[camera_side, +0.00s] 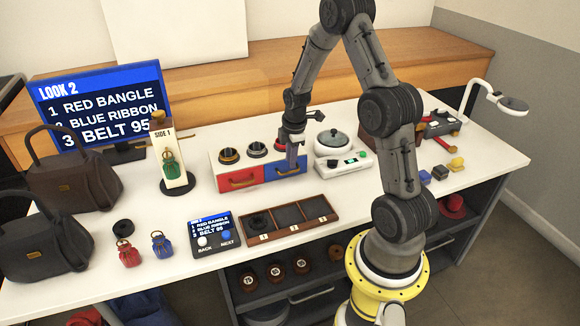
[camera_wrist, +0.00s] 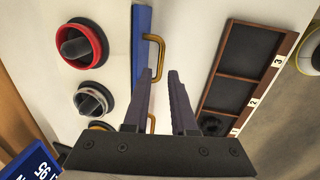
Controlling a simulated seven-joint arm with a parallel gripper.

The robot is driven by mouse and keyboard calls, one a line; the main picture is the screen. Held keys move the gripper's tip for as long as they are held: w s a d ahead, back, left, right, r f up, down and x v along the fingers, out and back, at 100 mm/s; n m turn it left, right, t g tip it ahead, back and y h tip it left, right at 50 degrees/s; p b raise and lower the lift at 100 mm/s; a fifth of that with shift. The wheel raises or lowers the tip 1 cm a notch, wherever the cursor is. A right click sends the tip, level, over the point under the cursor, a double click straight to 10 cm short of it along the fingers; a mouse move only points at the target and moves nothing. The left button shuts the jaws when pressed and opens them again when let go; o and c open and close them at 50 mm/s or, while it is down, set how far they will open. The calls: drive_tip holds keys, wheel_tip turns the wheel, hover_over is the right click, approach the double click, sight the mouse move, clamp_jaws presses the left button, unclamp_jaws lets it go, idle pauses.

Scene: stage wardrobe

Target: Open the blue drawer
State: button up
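The blue drawer (camera_side: 284,172) is the right-hand front of a low white unit in the side view and looks shut. In the wrist view its front shows as a narrow blue strip (camera_wrist: 142,45). In the wrist view my gripper (camera_wrist: 160,76) is open. The handle is close to the left fingertip; I cannot tell whether it touches. Nothing is held.
The red drawer (camera_side: 240,180) is left of the blue one, also looking shut. Ringed round holders (camera_side: 257,149) sit on the unit's top. A brown three-slot tray (camera_side: 325,212) lies in front, with bare white table between. A scale with a pot (camera_side: 333,140) stands to the right.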

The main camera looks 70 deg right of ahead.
sight(282, 161)
drive_tip(key=shift+w+d+f, duration=0.15)
drive_tip(key=shift+f, duration=0.85)
drive_tip(key=shift+w+d+f, duration=0.1)
drive_tip(key=shift+w+f, duration=0.05)
drive_tip(key=shift+f, duration=0.85)
drive_tip(key=shift+c, duration=0.2)
clamp_jaws()
